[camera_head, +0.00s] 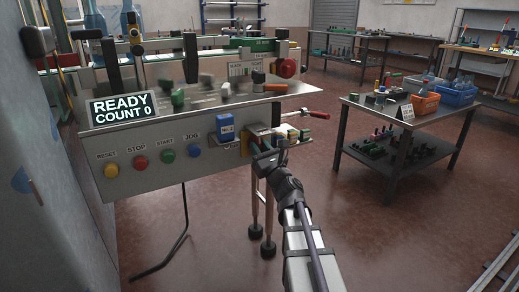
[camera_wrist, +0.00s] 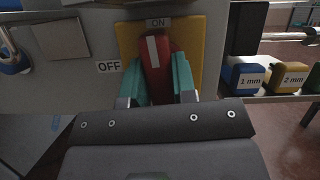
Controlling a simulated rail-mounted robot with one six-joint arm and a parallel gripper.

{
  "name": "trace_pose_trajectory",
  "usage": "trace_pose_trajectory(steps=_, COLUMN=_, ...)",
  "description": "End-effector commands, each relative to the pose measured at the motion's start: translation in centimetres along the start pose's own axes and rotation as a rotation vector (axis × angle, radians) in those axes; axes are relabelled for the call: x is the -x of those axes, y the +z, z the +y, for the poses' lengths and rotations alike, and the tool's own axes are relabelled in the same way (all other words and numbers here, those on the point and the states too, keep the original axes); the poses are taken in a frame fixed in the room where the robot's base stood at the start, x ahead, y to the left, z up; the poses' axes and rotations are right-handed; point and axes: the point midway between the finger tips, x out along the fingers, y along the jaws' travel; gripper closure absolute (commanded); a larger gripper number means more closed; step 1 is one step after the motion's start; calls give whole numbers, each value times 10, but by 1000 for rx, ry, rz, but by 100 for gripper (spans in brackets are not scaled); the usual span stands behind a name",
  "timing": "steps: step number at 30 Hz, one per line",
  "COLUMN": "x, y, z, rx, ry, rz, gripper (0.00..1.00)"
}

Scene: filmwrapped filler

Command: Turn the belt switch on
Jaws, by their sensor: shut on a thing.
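The belt switch has a red handle (camera_wrist: 155,50) with a white stripe, mounted on a yellow plate (camera_wrist: 190,32). The stripe points up at the ON label (camera_wrist: 158,23), with a slight lean to the left; the OFF label (camera_wrist: 109,66) is to the left of the plate. My gripper (camera_wrist: 158,76) has its teal fingers on both sides of the red handle and is shut on it. In the head view my gripper (camera_head: 265,160) is at the right end of the machine's front panel and hides most of the switch.
A blue padlock (camera_wrist: 12,62) hangs left of the switch. Blue 1 mm (camera_wrist: 248,78) and yellow 2 mm (camera_wrist: 290,78) blocks sit on a ledge to the right. The display (camera_head: 123,109) reads READY, COUNT 0. A side table (camera_head: 400,112) stands right across open floor.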

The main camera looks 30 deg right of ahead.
Motion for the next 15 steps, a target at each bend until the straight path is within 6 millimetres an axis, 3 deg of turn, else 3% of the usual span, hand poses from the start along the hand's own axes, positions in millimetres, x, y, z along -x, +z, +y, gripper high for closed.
trace_pose_trajectory(steps=15, x=0, y=0, z=0, rx=-101, ry=-41, rz=-2, gripper=98)
